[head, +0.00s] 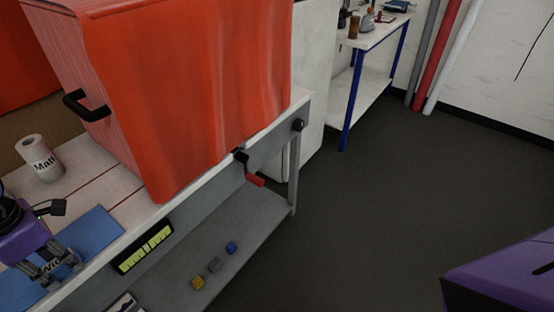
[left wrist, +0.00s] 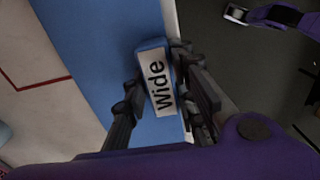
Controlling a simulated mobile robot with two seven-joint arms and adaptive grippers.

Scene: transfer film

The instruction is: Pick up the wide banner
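The wide banner is a blue sheet (head: 93,236) lying on the front part of the bench. It carries a small raised blue block with a white "Wide" label (left wrist: 157,82). My left gripper (head: 47,268) is low over the sheet, with one finger on each side of this block. In the left wrist view both fingers of the gripper (left wrist: 156,72) appear to press against the block's sides. The fingers partly hide the label in the head view. My right gripper is out of the head view; only a purple part of mine shows at lower right.
A large orange-red box (head: 190,95) with a black handle stands on the white bench (head: 110,180). A white roll marked "Matt" (head: 38,158) stands at left. Small blocks lie on the lower shelf (head: 235,225). Dark floor is clear at right.

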